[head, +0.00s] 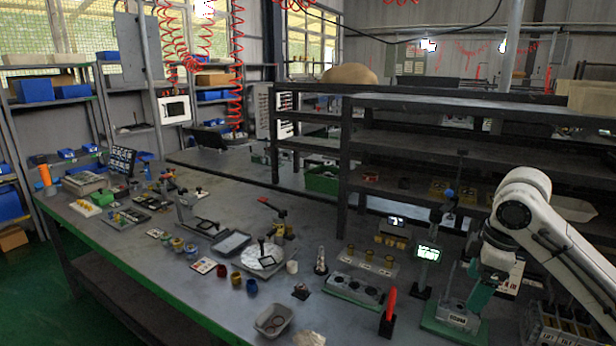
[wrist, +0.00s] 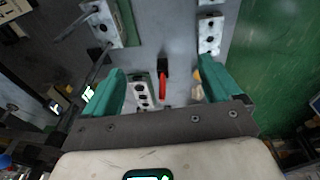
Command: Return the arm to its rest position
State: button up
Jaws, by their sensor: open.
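My gripper (wrist: 160,66) shows in the wrist view with its two teal fingers spread wide apart and nothing held between them. In the head view my white arm comes in from the right edge, bent at a high joint, and my gripper (head: 478,290) points down over the right end of the workbench (head: 190,290). In the wrist view, a red-handled tool (wrist: 162,86) and a metal block with dark holes (wrist: 143,93) lie below, between the fingers. I cannot tell how far above the bench the fingertips are.
In the head view, the red-handled tool (head: 388,308) stands near my gripper, beside a valve block (head: 355,288). A small lit display (head: 428,253) is close to my arm. Dark shelving (head: 440,110) rises behind. A grey tray (head: 273,320) sits near the front edge.

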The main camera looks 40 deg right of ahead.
jog(key=w+a+f+t+y, duration=0.2)
jog(key=w+a+t, duration=0.2)
jog(key=w+a, duration=1.1)
jog(key=w+a+f+m+y, duration=0.1)
jog(key=w+a+f+m, duration=0.15)
jog(key=a+f, duration=0.65)
jog(key=s+a+f+m+g, duration=0.1)
jog(key=s+a+f+g, duration=0.1)
jog(key=s+a+f, duration=0.8)
jog(key=s+f+g+h, duration=0.1)
jog(key=s+f, duration=0.1)
jog(key=s, duration=0.4)
jog(key=s+d+f+g+h, duration=0.1)
jog(key=s+f+h, duration=0.1)
jog(key=s, duration=0.5)
jog(key=shift+d+f+m+g, duration=0.25)
jog(key=shift+f+m+g, duration=0.15)
jog(key=shift+f, duration=0.45)
